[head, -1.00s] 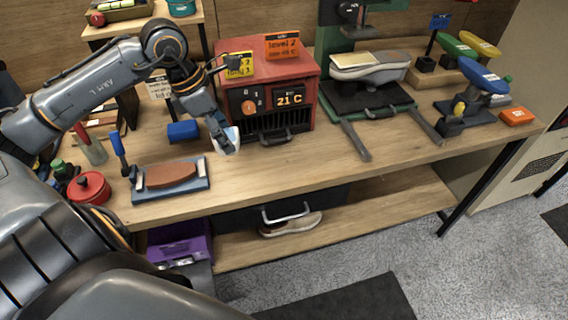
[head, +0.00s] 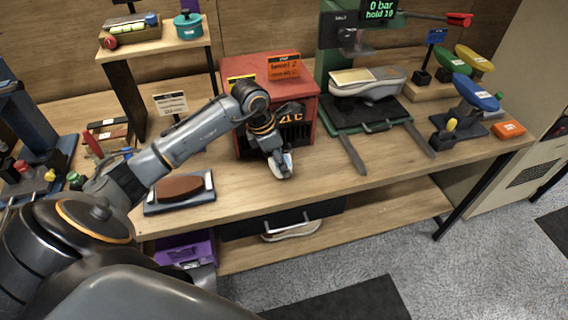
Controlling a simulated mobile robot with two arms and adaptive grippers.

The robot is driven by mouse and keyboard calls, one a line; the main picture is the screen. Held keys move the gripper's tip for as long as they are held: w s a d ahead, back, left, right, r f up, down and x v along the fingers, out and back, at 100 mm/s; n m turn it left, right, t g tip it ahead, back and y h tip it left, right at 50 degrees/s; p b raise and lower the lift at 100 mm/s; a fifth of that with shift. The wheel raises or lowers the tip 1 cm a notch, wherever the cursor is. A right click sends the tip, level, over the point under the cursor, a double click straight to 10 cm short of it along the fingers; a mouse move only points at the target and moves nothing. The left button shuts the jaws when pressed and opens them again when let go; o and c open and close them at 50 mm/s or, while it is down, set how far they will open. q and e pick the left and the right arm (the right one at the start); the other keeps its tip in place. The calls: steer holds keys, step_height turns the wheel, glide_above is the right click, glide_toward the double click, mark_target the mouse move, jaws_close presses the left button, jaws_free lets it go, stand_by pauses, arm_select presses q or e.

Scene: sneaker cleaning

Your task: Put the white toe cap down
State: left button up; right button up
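My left gripper (head: 281,169) is over the workbench (head: 240,187), in front of the red heater box (head: 318,93). It is shut on the white toe cap (head: 288,161), a small pale piece that shows at its fingertips and is partly hidden by them. The cap is low and close to the bench top; I cannot tell whether it touches the wood. My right gripper is not in view.
A brown pad on a grey board (head: 152,208) lies left of the gripper. A press with a shoe sole (head: 366,84) stands to the right, its rails (head: 352,152) reaching toward the front edge. Bare wood lies between the board and the rails.

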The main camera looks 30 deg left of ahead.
arm_select(q)
steer(key=shift+w+d+f, duration=0.1)
steer(key=shift+w+f, duration=0.1)
steer(key=shift+f, duration=0.05)
steer(key=p+x, duration=0.1)
steer(key=x, duration=0.2)
steer(key=shift+s+p, duration=0.2)
steer(key=shift+p, duration=0.2)
steer(key=shift+f, duration=0.4)
steer(key=shift+f, duration=0.2)
steer(key=o, duration=1.3)
steer(key=shift+r, duration=0.1)
steer(key=shift+c, duration=0.2)
